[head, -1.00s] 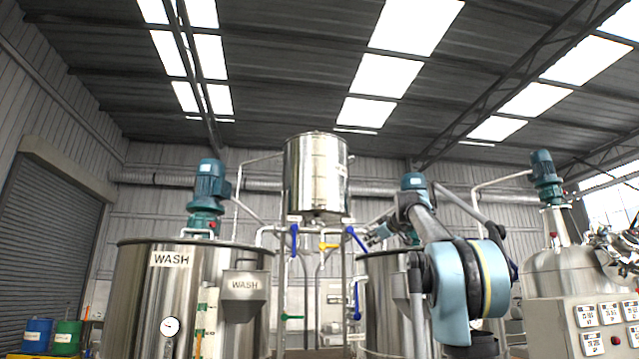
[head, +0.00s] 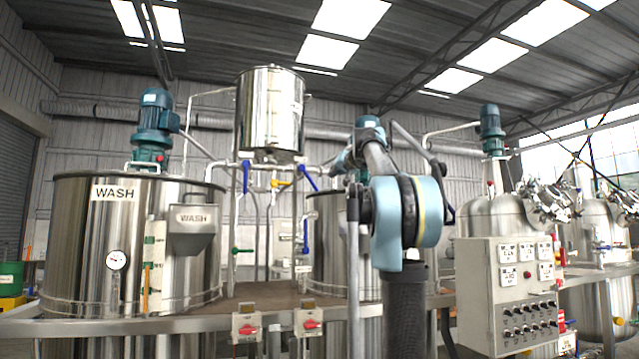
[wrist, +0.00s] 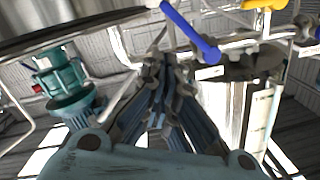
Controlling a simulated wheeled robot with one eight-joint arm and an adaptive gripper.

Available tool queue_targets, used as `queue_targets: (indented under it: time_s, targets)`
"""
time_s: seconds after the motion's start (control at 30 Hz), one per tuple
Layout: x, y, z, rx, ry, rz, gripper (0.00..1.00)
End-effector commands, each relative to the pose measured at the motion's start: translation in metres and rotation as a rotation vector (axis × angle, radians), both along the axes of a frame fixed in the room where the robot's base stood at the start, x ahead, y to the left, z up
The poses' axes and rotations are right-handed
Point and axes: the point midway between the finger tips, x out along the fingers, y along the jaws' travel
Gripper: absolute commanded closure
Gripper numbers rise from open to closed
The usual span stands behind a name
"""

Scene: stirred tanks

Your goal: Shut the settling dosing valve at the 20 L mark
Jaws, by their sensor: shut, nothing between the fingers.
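A raised steel dosing tank (head: 270,110) stands on a frame in the head view, its scale marks too small to read. Under it are a left blue valve handle (head: 245,176), a yellow handle (head: 280,184) and a right blue valve handle (head: 309,178) that slants down. No settling label is legible. My gripper (head: 340,163) is just right of the right blue handle, partly hidden by my arm. In the wrist view my shut, empty gripper (wrist: 163,68) has its fingertips close to a slanting blue handle (wrist: 190,33); contact cannot be told.
The tank marked WASH (head: 85,240) stands left, with a WASH hopper (head: 193,228). Another steel tank (head: 328,235) is behind my arm. A control panel (head: 510,290) stands right. Pipes and frame posts crowd the valves. A lower blue handle (head: 305,235) hangs below.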

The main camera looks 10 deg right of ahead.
Motion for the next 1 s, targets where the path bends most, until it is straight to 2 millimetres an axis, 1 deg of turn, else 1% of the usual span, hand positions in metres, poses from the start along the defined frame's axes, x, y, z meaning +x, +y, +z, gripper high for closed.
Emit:
queue_targets:
  time_s: [0.03,0.1,0.2,0.33,0.47,0.57,0.67,1.0]
  targets:
    - [-0.001,-0.004,0.002,0.086,0.021,-0.013,1.0]
    - [-0.001,-0.008,0.004,0.205,0.049,-0.028,1.0]
    - [-0.002,-0.013,0.006,0.343,0.082,-0.045,1.0]
    - [-0.003,-0.017,0.008,0.453,0.105,-0.057,1.0]
    - [-0.001,-0.017,0.009,0.492,0.115,-0.06,1.0]
    - [0.005,-0.016,0.009,0.494,0.115,-0.06,1.0]
    - [0.015,-0.013,0.008,0.492,0.115,-0.059,1.0]
    - [0.061,0.0,0.007,0.491,0.115,-0.059,1.0]
